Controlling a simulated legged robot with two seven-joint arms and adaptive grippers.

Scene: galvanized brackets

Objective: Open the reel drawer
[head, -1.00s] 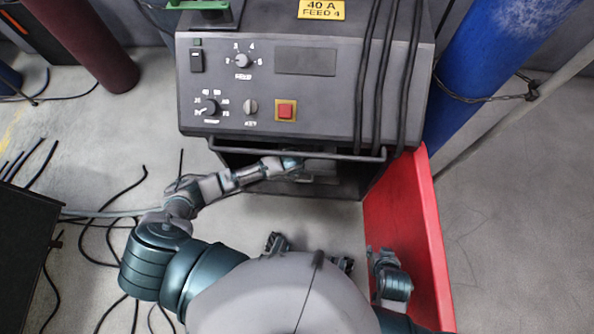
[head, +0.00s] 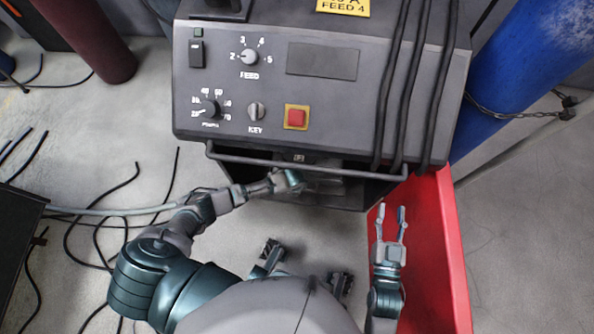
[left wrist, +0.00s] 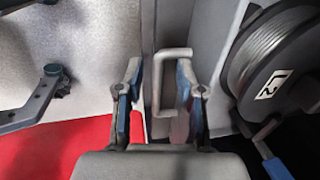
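The welding machine (head: 320,100) stands in front of me, with a dark recess under its front bar (head: 300,165). My left gripper (head: 290,181) reaches into that recess; its fingertips are hard to see in the head view. In the left wrist view, my left gripper (left wrist: 161,85) is open, its two fingers on either side of a pale U-shaped drawer handle (left wrist: 188,53). The handle lies nearer the right finger; contact cannot be told. A wire reel (left wrist: 280,70) with a white label is right of it. My right gripper (head: 391,222) is open and empty beside the red panel.
The red panel (head: 440,240) stands right of the machine. A blue cylinder (head: 520,80) with a chain is beyond it, and a dark red cylinder (head: 85,40) is at upper left. Black cables (head: 75,235) lie on the floor at left. Floor at right is clear.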

